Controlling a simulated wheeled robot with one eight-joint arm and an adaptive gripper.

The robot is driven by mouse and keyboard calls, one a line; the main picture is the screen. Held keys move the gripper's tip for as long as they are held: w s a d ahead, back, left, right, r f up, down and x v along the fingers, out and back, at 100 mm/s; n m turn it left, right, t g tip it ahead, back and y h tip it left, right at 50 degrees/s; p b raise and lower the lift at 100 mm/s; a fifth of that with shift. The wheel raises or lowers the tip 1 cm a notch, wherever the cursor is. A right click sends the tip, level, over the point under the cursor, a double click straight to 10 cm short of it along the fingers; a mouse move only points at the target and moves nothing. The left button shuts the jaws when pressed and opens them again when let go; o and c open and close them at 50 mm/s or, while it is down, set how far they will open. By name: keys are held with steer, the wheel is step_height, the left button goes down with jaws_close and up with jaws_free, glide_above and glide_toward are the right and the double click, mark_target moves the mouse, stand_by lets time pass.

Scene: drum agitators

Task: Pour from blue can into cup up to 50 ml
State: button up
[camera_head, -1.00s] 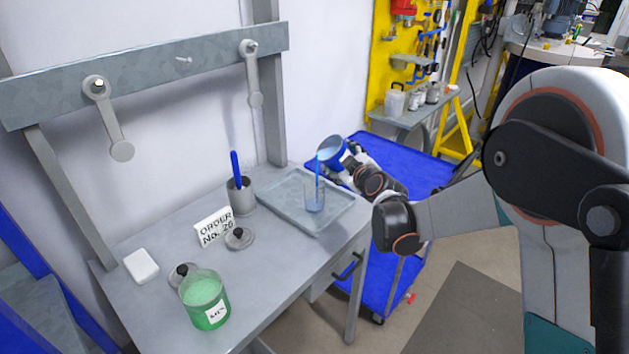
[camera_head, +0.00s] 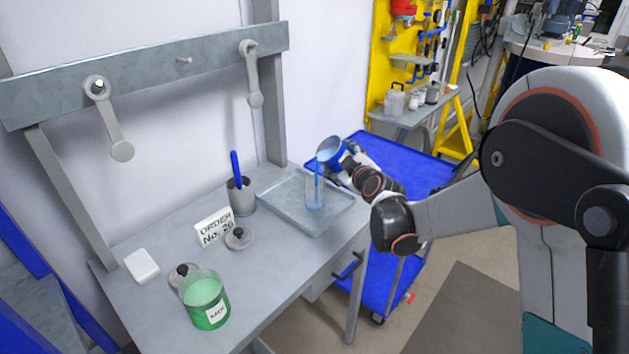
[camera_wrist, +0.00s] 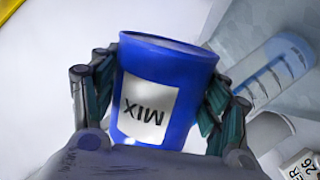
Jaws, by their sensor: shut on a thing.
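The blue can (camera_head: 335,156) is tilted over the clear cup (camera_head: 315,192), with pale blue liquid at its mouth. A thin blue stream runs from its lip down into the cup. The cup stands upright in the grey tray (camera_head: 277,217), with a little blue liquid low in it; I cannot read the level. My gripper (camera_wrist: 162,88) is shut on the can, a finger on each side, above and right of the cup. In the wrist view the can (camera_wrist: 180,62) bears a MIX label, and the cup (camera_wrist: 272,72) shows at the right.
A green jar (camera_head: 206,300), two lids, a white block (camera_head: 142,265), an order sign (camera_head: 214,229) and a grey holder with a blue-handled tool (camera_head: 242,196) stand on the bench left of the tray. A blue cart (camera_head: 400,162) stands behind at the right.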

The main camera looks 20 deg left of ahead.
stand_by(0.8)
steer(key=shift+w+d+f+m+y+b, duration=0.2)
steer(key=shift+d+m+y+b, duration=0.1)
steer(key=shift+m+b, duration=0.25)
steer(key=shift+w+d+f+m+b, duration=0.15)
steer(key=shift+d+f+m+b, duration=0.15)
steer(key=shift+f+b, duration=0.25)
steer(key=shift+w+d+f+m+b, duration=0.15)
steer(key=shift+f+m+b, duration=0.25)
steer(key=shift+b, duration=0.1)
